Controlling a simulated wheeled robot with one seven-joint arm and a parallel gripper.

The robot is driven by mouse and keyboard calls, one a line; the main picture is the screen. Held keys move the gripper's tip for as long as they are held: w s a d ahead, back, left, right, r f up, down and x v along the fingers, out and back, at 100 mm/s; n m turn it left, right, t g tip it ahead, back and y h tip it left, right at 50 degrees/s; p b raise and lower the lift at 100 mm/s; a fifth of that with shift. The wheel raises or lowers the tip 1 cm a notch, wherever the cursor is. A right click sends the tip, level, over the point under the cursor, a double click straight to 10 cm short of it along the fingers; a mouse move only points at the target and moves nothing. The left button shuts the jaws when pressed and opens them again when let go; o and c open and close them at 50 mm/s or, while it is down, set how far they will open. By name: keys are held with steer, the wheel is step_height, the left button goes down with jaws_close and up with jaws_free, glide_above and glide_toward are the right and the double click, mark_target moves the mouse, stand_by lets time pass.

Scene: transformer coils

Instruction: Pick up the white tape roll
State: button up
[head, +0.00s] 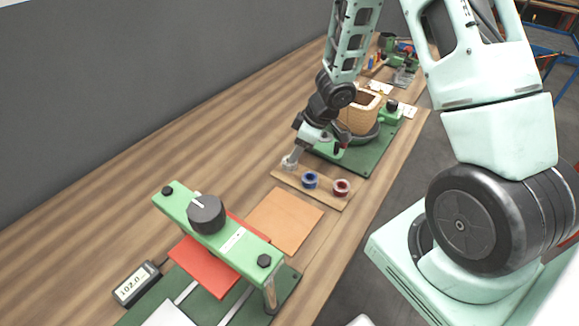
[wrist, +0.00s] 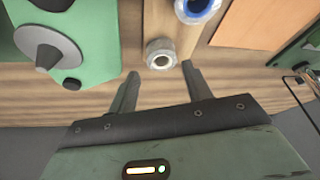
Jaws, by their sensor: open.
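The white tape roll (wrist: 160,55) stands at the near end of a narrow wooden strip in the wrist view, a little beyond my fingertips and between their lines. In the head view the white tape roll (head: 289,162) is at the strip's left end, partly covered by my gripper. My gripper (head: 294,155) is above and at the roll there. In the wrist view my gripper (wrist: 161,76) has its two fingers spread apart, with nothing held between them. Whether the fingertips touch the roll cannot be told.
A blue tape roll (head: 310,180) and a red tape roll (head: 342,187) stand on the same wooden strip (head: 325,197). A green fixture with a wound coil (head: 359,112) is close behind. An orange-brown sheet (head: 284,221) and a green clamp frame (head: 233,240) are in front. Bare table lies to the left.

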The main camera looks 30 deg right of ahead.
steer(key=b+x, duration=0.2)
steer(key=x, duration=0.3)
steer(key=shift+s, duration=0.1)
steer(key=shift+r, duration=0.1)
steer(key=c, duration=0.7)
step_height(320, 180, up, 10)
steer(key=p, duration=0.6)
